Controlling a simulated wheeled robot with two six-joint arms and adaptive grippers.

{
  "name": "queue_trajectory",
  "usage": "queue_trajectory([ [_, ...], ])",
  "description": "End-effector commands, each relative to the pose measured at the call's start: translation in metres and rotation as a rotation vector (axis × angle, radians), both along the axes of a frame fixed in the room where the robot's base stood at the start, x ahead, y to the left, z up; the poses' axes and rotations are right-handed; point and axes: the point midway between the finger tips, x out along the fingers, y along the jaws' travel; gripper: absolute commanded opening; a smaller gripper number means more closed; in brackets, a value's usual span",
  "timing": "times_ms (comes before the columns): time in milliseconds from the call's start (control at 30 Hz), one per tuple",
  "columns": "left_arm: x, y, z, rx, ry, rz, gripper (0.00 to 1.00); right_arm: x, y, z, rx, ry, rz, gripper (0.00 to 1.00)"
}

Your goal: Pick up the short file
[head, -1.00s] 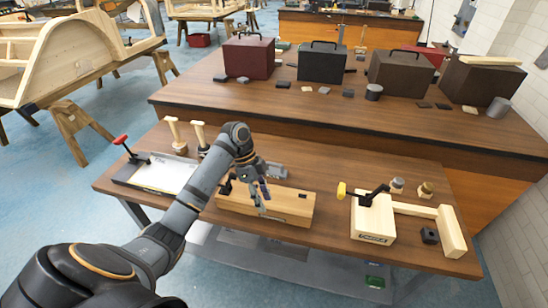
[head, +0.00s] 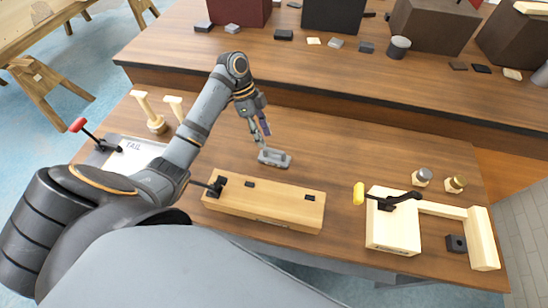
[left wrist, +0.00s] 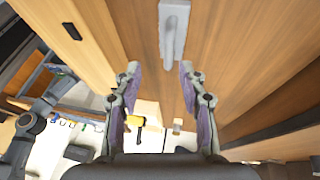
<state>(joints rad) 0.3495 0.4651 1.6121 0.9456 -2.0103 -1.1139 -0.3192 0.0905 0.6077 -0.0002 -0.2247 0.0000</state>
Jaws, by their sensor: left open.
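A small grey elongated piece (head: 274,158) lies on the wooden bench top behind a long wooden block; it may be the short file, but its shape is too small to be sure. In the left wrist view a grey elongated piece (left wrist: 174,30) lies on the wood beyond the fingertips. My left gripper (head: 258,138) is above the grey piece, pointing down. In the left wrist view the gripper (left wrist: 160,72) has its two fingers wide apart with nothing between them. My right gripper is not in view.
The long wooden block (head: 262,202) with dark slots and a black clamp stands in front. A wooden fixture (head: 392,228) with a yellow-handled clamp is at the right. A white board (head: 140,152) and wooden-handled tools (head: 152,118) are at the left. Bench behind the grey piece is clear.

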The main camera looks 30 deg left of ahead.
Motion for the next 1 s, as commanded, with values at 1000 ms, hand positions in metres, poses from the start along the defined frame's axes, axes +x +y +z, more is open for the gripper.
queue_trajectory([
  [1000, 0.001, -0.036, -0.074, -0.001, -0.001, -0.001, 0.22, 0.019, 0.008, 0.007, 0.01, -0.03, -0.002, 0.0],
])
